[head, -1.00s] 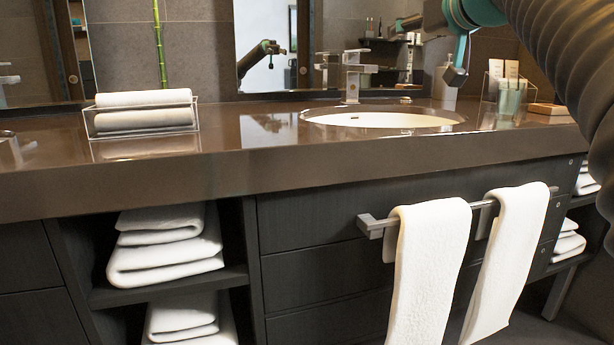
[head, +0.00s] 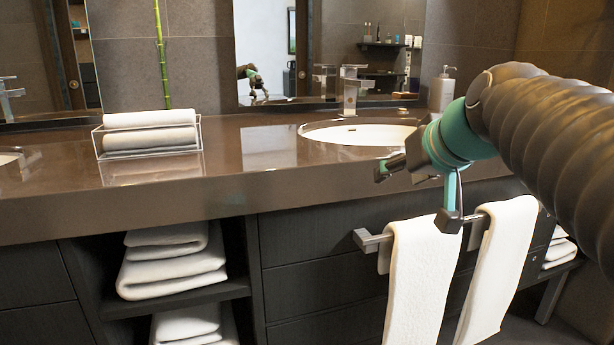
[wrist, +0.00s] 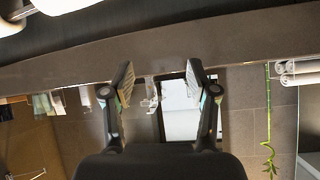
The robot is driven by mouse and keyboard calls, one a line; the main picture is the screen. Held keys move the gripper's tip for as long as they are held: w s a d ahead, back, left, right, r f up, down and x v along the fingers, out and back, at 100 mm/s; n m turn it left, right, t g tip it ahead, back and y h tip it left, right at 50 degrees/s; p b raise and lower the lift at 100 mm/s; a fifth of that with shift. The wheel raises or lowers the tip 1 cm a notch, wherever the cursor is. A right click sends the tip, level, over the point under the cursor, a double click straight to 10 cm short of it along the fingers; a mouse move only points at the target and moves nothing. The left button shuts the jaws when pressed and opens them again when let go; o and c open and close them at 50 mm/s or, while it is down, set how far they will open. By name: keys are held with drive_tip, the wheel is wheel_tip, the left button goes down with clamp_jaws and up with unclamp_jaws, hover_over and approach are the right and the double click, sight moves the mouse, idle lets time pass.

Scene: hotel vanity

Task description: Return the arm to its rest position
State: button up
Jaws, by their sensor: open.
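My gripper (head: 414,196) is open, with nothing between its fingers. In the head view it hangs in front of the counter's front edge, above and near the towel bar (head: 372,240) and its left white towel (head: 418,285). Whether it touches them I cannot tell; it looks apart. My arm comes in from the right side of the picture. In the wrist view both fingers of my gripper (wrist: 160,80) stand wide apart, and the scene appears upside down.
The brown counter (head: 250,195) carries a sink (head: 360,134), a faucet (head: 350,92), a soap dispenser (head: 441,90) and a clear tray with rolled towels (head: 150,130). A second towel (head: 497,270) hangs at right. Folded towels (head: 170,262) fill the open shelves below.

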drive_tip(key=s+f+m+g+h+p, duration=0.1)
drive_tip(key=s+f+g+p, duration=0.3)
drive_tip(key=s+f, duration=1.4)
wheel_tip(320, 180, down, 3)
drive_tip(key=shift+d+g+h, duration=0.35)
drive_tip(key=shift+g+h, duration=0.15)
drive_tip(key=shift+h, duration=0.1)
